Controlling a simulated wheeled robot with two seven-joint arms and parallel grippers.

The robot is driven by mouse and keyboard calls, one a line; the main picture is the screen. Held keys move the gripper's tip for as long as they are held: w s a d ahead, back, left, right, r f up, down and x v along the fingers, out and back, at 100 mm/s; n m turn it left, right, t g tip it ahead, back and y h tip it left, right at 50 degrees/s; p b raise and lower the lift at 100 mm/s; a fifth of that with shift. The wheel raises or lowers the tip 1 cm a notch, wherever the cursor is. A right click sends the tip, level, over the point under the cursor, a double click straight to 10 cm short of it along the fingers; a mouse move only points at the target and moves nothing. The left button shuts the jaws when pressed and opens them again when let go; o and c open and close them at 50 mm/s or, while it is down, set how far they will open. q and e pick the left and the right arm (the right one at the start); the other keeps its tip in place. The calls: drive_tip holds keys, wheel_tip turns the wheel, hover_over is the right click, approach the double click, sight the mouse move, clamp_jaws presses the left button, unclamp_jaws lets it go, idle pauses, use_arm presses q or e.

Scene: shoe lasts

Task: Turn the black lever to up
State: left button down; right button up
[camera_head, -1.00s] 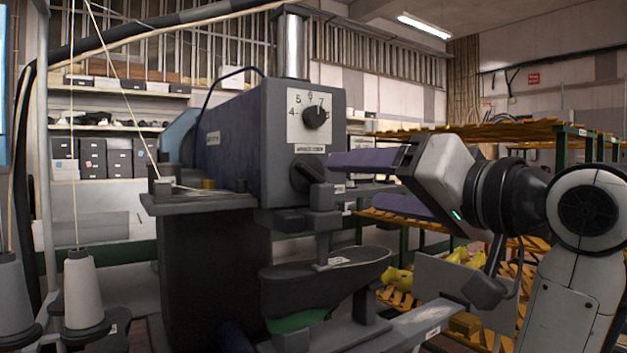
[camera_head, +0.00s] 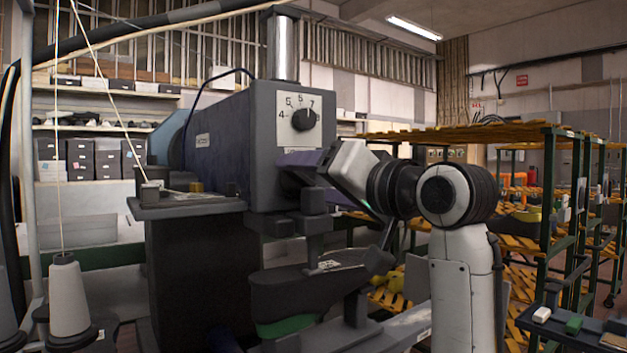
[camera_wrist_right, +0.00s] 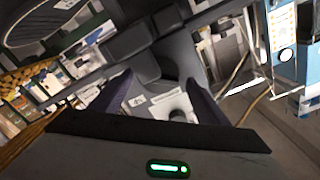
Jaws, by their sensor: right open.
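The black lever (camera_head: 290,184) is on the front face of the grey-blue machine (camera_head: 228,145), below the numbered dial. My right gripper's purple upper finger covers much of it in the head view, so its angle cannot be read. My right gripper (camera_head: 300,173) comes in from the right with its fingers at the lever, close to the machine face. In the right wrist view, its two fingers (camera_wrist_right: 160,88) are spread apart, with dark grey machine parts beyond them. Whether a finger touches the lever cannot be told. My left gripper is not in view.
The black dial knob (camera_head: 304,119) sits just above my right gripper. A dark shoe-shaped form (camera_head: 305,288) and its support are below it. A yellow-slatted rack (camera_head: 470,135) stands at the right, and thread cones (camera_head: 68,300) at the left.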

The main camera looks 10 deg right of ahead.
drive_tip(key=c, duration=1.1)
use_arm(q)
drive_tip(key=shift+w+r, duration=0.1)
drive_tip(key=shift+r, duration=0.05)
use_arm(e)
drive_tip(key=shift+o, duration=0.3)
